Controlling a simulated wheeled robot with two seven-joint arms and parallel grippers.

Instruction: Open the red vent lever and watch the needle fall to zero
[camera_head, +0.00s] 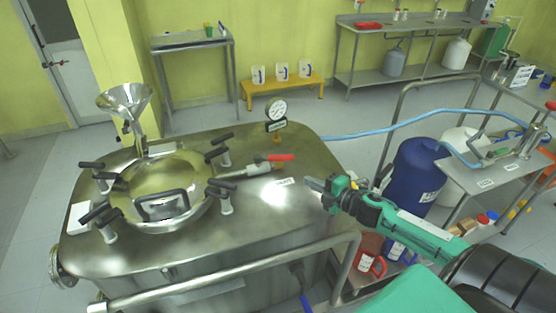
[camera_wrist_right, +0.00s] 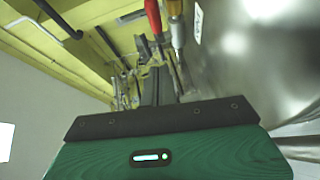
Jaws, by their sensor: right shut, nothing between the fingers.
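The red vent lever (camera_head: 275,157) sits on a short valve pipe on top of the steel vessel (camera_head: 290,215), to the right of the round hatch. The lever lies roughly in line with its pipe. The pressure gauge (camera_head: 276,109) stands behind it with a white dial; its needle is too small to read. My right gripper (camera_head: 310,183) is shut and empty, to the right of the lever and nearer the camera, apart from it. In the right wrist view the red lever (camera_wrist_right: 153,15) shows at the top, beyond the fingers (camera_wrist_right: 150,85). My left gripper is not in view.
A round hatch (camera_head: 160,187) with black clamp handles and a steel funnel (camera_head: 125,98) are on the vessel's left. A steel rail (camera_head: 220,275) runs along its near edge. A blue drum (camera_head: 415,170) stands to the right. A blue hose (camera_head: 400,121) crosses behind.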

